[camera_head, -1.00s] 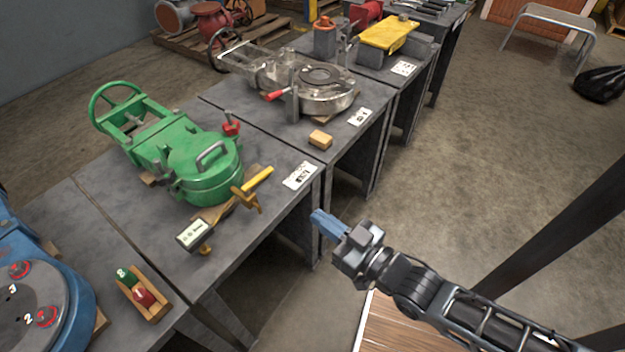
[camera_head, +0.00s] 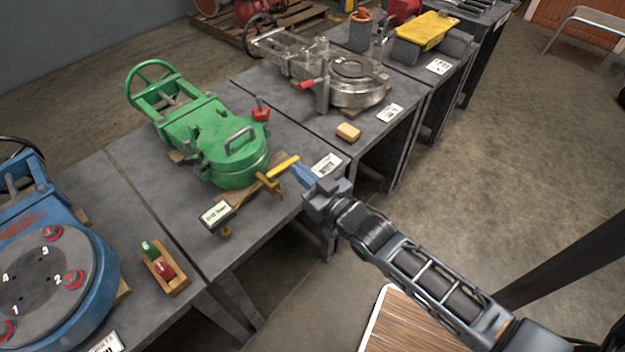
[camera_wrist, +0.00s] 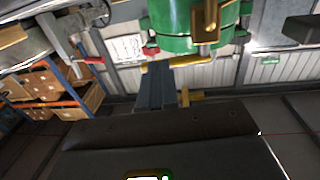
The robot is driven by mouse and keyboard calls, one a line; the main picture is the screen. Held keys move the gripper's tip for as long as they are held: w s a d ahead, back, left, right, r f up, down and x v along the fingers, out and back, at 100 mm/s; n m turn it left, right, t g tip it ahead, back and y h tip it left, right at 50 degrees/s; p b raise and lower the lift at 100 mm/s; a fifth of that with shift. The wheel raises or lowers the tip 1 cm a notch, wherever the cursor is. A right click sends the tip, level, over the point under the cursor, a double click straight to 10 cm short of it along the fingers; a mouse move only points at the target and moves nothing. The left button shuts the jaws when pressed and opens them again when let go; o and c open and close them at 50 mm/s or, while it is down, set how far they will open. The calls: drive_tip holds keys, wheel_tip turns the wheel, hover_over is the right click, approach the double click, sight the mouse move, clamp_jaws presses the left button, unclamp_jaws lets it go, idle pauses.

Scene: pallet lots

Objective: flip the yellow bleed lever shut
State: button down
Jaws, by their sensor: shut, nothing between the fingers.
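The yellow bleed lever (camera_head: 283,166) sticks out from a brass-coloured fitting (camera_head: 271,186) at the front of the green valve (camera_head: 213,140). In the head view it slants up to the right over the bench edge. My gripper (camera_head: 299,172) is shut and empty, its blue fingertips close to the lever's right end. In the wrist view the shut fingers (camera_wrist: 157,85) stand in front of the yellow lever (camera_wrist: 176,64), which runs behind their tips. I cannot tell whether they touch it.
A small display box (camera_head: 216,213) stands left of the fitting. A white label card (camera_head: 326,165) lies just beyond my fingertips. A red knob (camera_head: 261,110) stands behind the valve. A blue valve (camera_head: 70,270) and a wooden block holder (camera_head: 164,268) are at left.

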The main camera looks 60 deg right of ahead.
drive_tip(key=shift+w, duration=0.2)
drive_tip(key=shift+w+d+r, duration=0.1)
drive_tip(key=shift+w+d, duration=0.35)
drive_tip(key=shift+w, duration=0.1)
drive_tip(key=shift+s, duration=0.1)
